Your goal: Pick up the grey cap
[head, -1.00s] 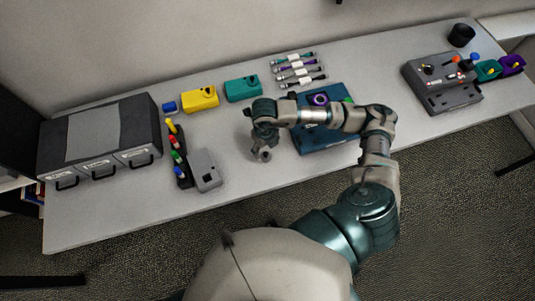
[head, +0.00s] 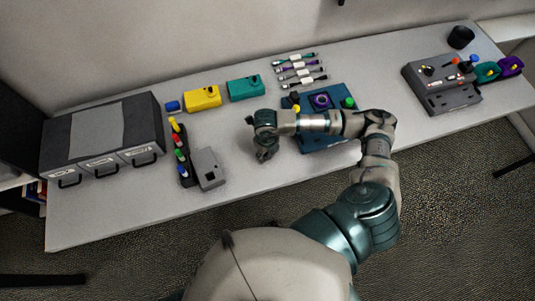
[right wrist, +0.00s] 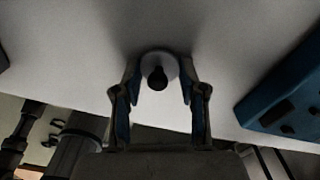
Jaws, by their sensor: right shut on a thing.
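In the head view my right gripper (head: 263,154) points down over the front middle of the table, and the cap is hard to make out there. My left gripper is not in view.
A blue board (head: 328,137) with coloured knobs lies under my right forearm. A drawer unit (head: 100,135) is farther left. The table (head: 235,130) is clear between.

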